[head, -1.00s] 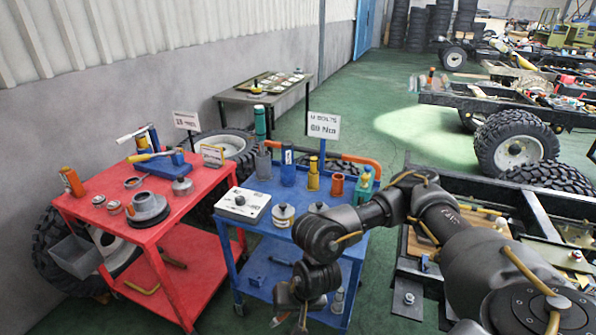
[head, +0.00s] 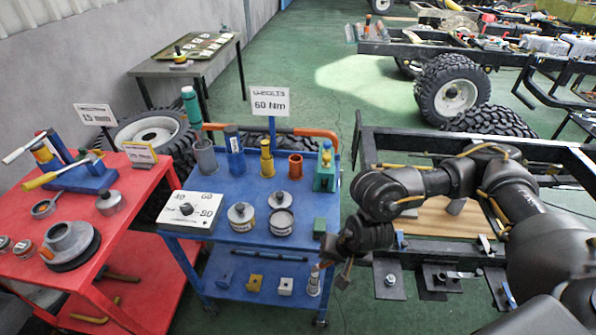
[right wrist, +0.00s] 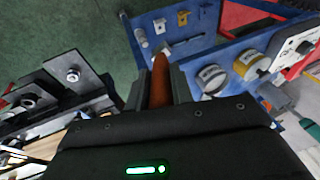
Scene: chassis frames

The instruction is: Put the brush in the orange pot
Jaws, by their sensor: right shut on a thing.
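The orange pot (head: 295,165) is a small open cup standing upright at the back of the blue cart's top, right of a yellow cylinder. My right gripper (right wrist: 159,82) is shut on the brush (right wrist: 160,72), whose reddish-brown handle sticks out between the fingers. The brush's far end is small and greyish in the right wrist view. In the head view my right gripper (head: 343,274) hangs beside the cart's right front side, below the top's level and apart from the pot. The brush is hard to make out there. My left gripper is out of view.
The blue cart (head: 235,242) also carries blue and grey cups (head: 205,157), round tins (head: 241,216), a dial box (head: 188,211) and a green-teal block (head: 325,172). An orange bar runs behind it. A vehicle frame (head: 440,145) stands right. A red cart (head: 125,215) stands left.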

